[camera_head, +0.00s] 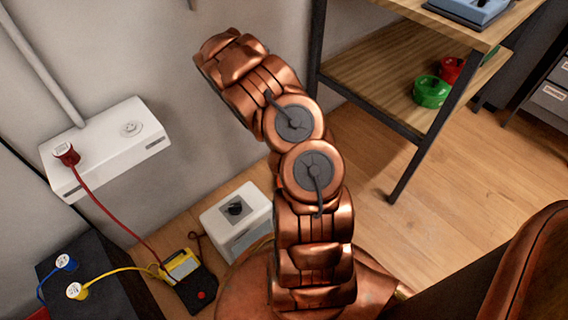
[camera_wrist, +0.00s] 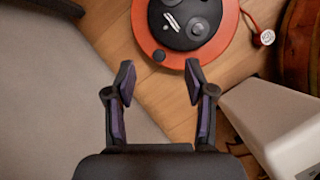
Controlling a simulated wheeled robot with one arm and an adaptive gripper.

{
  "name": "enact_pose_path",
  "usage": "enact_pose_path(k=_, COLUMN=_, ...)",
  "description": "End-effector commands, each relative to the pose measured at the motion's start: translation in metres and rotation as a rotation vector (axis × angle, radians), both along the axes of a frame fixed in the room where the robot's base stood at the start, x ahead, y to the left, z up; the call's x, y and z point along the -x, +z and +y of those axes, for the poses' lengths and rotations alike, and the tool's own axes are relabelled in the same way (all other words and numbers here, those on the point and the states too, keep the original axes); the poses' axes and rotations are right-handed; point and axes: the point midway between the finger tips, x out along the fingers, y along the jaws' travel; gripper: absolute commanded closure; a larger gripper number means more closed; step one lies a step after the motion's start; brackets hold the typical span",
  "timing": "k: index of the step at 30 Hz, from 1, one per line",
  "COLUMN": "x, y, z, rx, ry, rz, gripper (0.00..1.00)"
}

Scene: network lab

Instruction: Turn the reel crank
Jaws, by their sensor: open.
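The reel (camera_wrist: 145,36) shows at the top of the wrist view. It is an orange-red disc with a black hub (camera_wrist: 186,14) on top, partly cut off by the frame's edge. The hub carries a pale mark, a round grey boss and a small dark knob (camera_wrist: 159,56) near the rim. I cannot tell for certain which part is the crank. My gripper (camera_wrist: 160,82) is open and empty, its two fingertips just short of the reel's near edge in the picture. In the head view the reel and my gripper do not show.
A white box with a black knob (camera_head: 236,209) stands on the floor by the wall. A yellow meter (camera_head: 183,264) lies near it, with red and yellow cables. A white wall unit (camera_head: 113,144) is at left. A wooden shelf (camera_head: 385,88) stands at right; floor before it is clear.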

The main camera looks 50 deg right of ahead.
Motion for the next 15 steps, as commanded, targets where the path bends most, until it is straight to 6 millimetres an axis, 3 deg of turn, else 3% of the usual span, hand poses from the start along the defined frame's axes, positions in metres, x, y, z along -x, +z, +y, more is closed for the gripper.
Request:
enact_pose_path(k=3, x=-0.004, y=-0.042, z=-0.004, rx=-0.045, ry=0.079, rz=0.017, gripper=0.46)
enact_pose_path(k=6, x=-0.01, y=-0.067, z=-0.004, rx=-0.077, ry=0.137, rz=0.015, gripper=0.46)
enact_pose_path(k=9, x=-0.015, y=-0.085, z=-0.002, rx=-0.1, ry=0.182, rz=0.012, gripper=0.46)
enact_pose_path(k=15, x=-0.017, y=-0.104, z=0.0, rx=-0.121, ry=0.218, rz=0.012, gripper=0.46)
